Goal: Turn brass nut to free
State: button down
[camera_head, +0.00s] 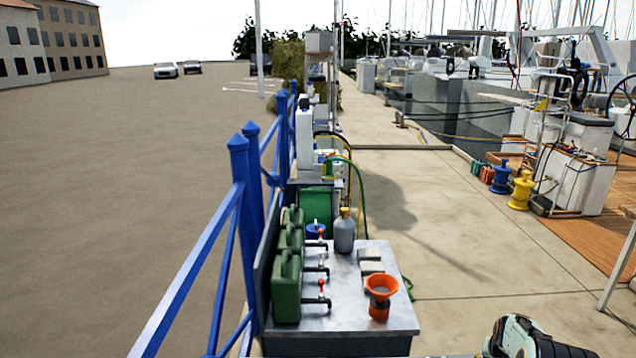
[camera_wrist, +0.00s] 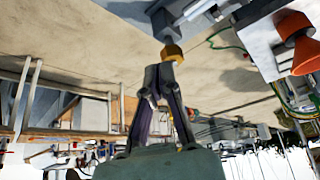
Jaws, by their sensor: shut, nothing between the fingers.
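The brass nut (camera_wrist: 172,53) shows in the wrist view, on the end of a grey fitting (camera_wrist: 166,22) that joins a pale metal part at the top. My gripper (camera_wrist: 160,70) is shut and empty, its dark fingertips pointing at the nut. The tips look right at the nut's edge; I cannot tell whether they touch it. I cannot make out the nut in the head view, where part of my arm (camera_head: 525,338) shows at the bottom right and the fingers are out of sight.
A metal bench (camera_head: 345,338) holds green jerrycans (camera_head: 287,285) with taps, a grey bottle (camera_head: 344,235) and an orange funnel (camera_head: 380,292), also in the wrist view (camera_wrist: 292,27). A blue railing (camera_head: 240,190) runs along the left. Bare concrete lies right of the bench.

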notch_tip(320, 180, up, 3)
dwell(0.3)
jog(key=shift+w+a+f, duration=0.25)
jog(key=shift+a+f, duration=0.1)
jog(key=shift+f, duration=0.65)
jog(key=shift+w+a+f, duration=0.2)
jog(key=shift+a+f, duration=0.1)
jog(key=shift+f, duration=0.7)
jog(key=shift+w+a+f, duration=0.25)
jog(key=shift+a+f, duration=0.1)
jog(key=shift+f, duration=0.65)
